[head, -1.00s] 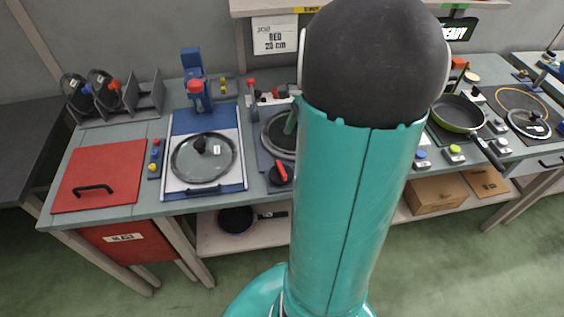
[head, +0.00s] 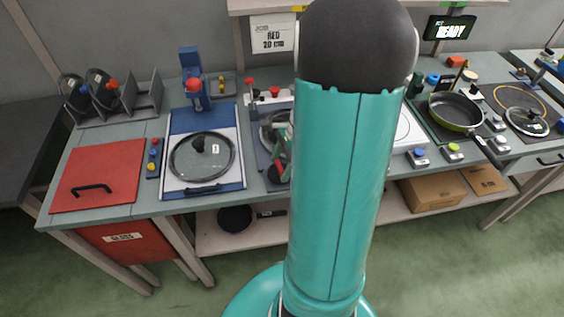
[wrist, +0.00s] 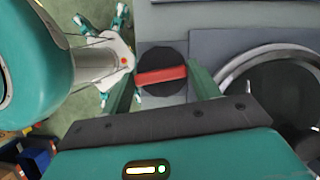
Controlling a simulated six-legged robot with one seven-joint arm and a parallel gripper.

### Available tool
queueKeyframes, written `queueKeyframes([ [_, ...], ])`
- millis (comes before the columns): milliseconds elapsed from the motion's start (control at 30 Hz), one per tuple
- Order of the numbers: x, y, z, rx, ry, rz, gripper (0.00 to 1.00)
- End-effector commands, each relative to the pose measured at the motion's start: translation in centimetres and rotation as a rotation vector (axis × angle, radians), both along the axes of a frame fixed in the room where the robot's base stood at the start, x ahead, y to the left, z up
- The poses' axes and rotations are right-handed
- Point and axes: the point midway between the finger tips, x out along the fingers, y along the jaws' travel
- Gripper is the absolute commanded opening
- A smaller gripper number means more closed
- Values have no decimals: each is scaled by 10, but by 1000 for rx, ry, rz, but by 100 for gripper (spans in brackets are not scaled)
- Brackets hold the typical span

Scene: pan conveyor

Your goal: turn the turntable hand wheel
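The hand wheel is a black disc (wrist: 160,57) with a red bar handle (wrist: 161,75) across it, seen in the wrist view. My gripper (wrist: 162,71) is open, with one green finger off each end of the red bar. I cannot tell whether the fingers touch the bar or how far above it they are. The turntable (wrist: 232,73), a light ring around a dark centre, lies right of the wheel. In the head view my gripper (head: 281,158) is over the wheel (head: 272,176), which it mostly hides; my arm covers part of the turntable (head: 266,137).
A glass lid (head: 186,162) lies on the blue-framed board left of the wheel, with a red-knobbed blue post (head: 194,88) behind it. A red panel (head: 115,172) is at far left. A green pan (head: 452,112) stands at right. A sign reads READY (head: 450,28).

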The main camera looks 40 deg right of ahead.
Motion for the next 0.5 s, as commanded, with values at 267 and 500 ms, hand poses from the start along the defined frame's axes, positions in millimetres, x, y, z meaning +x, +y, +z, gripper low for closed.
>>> queueKeyframes([
  [267,0,0,0,0,0,2,35],
  [500,1,0,0,0,-1,52,35],
])
